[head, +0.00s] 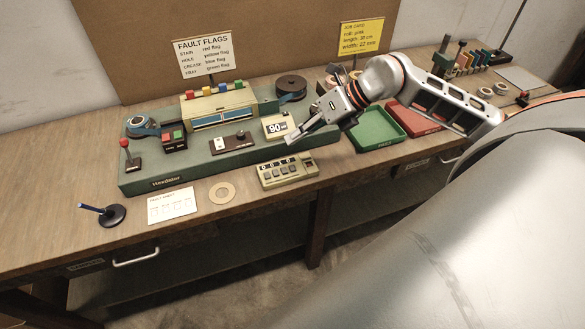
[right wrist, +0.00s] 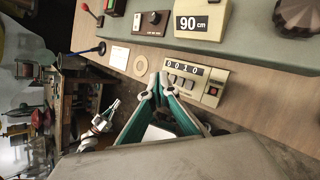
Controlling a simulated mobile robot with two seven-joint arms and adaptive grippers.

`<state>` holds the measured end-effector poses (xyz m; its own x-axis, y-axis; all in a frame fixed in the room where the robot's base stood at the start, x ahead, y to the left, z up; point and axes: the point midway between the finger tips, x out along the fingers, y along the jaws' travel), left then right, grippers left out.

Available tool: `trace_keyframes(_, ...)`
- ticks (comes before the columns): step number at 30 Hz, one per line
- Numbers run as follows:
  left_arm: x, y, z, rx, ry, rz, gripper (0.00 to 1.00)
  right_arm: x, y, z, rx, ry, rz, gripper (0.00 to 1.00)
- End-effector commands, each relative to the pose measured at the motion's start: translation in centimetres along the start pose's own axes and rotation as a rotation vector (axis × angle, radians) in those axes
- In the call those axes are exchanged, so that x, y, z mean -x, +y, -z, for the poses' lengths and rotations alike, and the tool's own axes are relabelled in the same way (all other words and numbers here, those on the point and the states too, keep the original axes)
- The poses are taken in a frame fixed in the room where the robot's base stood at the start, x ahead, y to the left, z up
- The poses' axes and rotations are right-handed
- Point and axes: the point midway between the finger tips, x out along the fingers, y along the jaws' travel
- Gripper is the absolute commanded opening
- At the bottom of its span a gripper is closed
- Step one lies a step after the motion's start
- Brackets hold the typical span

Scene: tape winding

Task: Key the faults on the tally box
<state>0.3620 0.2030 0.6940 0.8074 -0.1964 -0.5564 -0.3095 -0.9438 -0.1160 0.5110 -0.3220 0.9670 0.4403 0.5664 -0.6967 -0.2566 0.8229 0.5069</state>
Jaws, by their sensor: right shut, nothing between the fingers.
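The tally box (head: 287,172) is a beige counter with a row of keys, lying at the front edge of the bench, before the green machine base. In the right wrist view the tally box (right wrist: 198,82) shows digits that look like 0010, above grey keys, with a red-marked button at its right end. My right gripper (head: 291,140) is shut and empty, above and behind the tally box in the head view. In the right wrist view its closed fingertips (right wrist: 159,77) appear just left of the keys; contact cannot be told.
A fault sheet (head: 171,205), a tan ring (head: 222,192) and a pen in a black stand (head: 112,214) lie left of the tally box. The green base (head: 150,185) carries a 90 cm display (head: 277,126). Green (head: 378,130) and red (head: 412,118) trays stand right.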

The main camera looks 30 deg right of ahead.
Motion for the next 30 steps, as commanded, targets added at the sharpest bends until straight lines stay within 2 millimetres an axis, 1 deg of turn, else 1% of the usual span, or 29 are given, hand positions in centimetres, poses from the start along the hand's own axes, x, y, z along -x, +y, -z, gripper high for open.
trace_keyframes(1, -0.3, 0.1, -0.4, 0.0, 0.001, 0.0, 0.0, -0.6, -0.4, 0.5, -0.002, 0.001, -0.001, 0.0)
trace_keyframes(7, -1.1, 0.3, -1.5, 0.001, 0.002, -0.001, 0.0, -2.4, -1.7, 1.8, -0.003, 0.002, -0.001, 0.0)
trace_keyframes(15, -2.3, 0.7, -3.7, 0.002, -0.007, -0.004, 0.0, -4.8, -3.5, 3.5, -0.001, 0.001, 0.0, 0.0)
trace_keyframes(21, -2.5, 0.8, -4.5, 0.003, -0.015, -0.005, 0.0, -5.3, -3.9, 3.9, -0.001, 0.001, 0.0, 0.0)
trace_keyframes(30, -2.5, 0.8, -4.4, 0.003, -0.013, -0.005, 0.0, -5.3, -3.8, 3.8, 0.0, 0.0, 0.0, 0.0)
